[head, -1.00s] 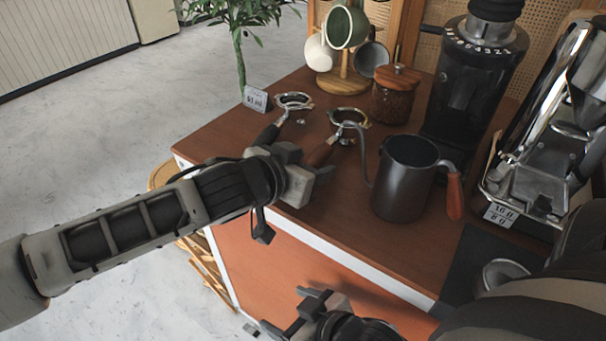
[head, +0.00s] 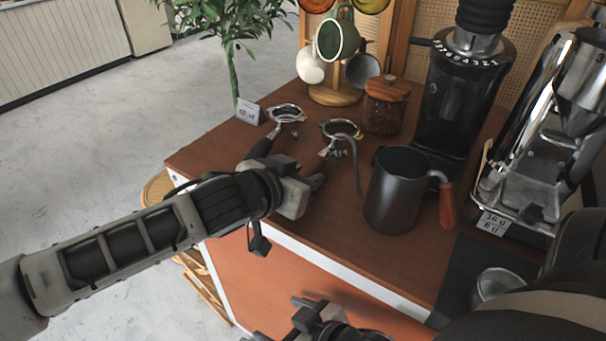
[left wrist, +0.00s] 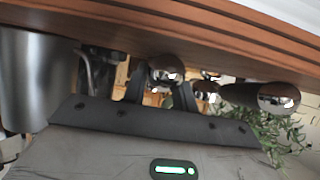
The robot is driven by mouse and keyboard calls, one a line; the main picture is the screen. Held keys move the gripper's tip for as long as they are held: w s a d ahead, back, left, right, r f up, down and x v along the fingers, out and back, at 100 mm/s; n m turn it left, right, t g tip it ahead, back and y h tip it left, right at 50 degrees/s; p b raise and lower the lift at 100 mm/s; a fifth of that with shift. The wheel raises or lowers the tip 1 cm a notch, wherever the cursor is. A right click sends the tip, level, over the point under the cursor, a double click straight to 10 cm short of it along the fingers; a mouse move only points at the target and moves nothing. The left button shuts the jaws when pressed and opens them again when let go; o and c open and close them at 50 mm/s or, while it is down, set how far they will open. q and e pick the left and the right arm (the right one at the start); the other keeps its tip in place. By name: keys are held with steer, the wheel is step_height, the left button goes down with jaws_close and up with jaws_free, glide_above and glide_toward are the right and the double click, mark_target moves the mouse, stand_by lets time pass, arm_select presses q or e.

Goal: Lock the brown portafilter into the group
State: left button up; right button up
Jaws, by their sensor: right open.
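The brown portafilter (head: 341,129) lies on the wooden cart top, basket away from me and handle toward the front edge. My left gripper (head: 302,180) is low at the near end of its brown handle and hides part of it. In the left wrist view, a rounded handle end (left wrist: 165,69) shows between the open dark fingers, with no grip visible. A second portafilter (head: 286,115) with a black handle lies to the left. My right gripper (head: 310,312) is open and empty in front of the cart. The group is not clearly visible on the metal machine (head: 545,125) at right.
A dark pitcher (head: 397,190) with a thin spout stands just right of the brown handle. A grinder (head: 462,90), a lidded jar (head: 385,105), a mug stand (head: 335,96) and a small sign (head: 248,111) stand farther back. The front left cart top is clear.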

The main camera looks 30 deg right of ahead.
arm_select(q)
jaws_close()
steer(key=shift+r, duration=0.2)
step_height(320, 180, up, 5)
steer(key=p, duration=0.5)
steer(key=shift+f, duration=0.1)
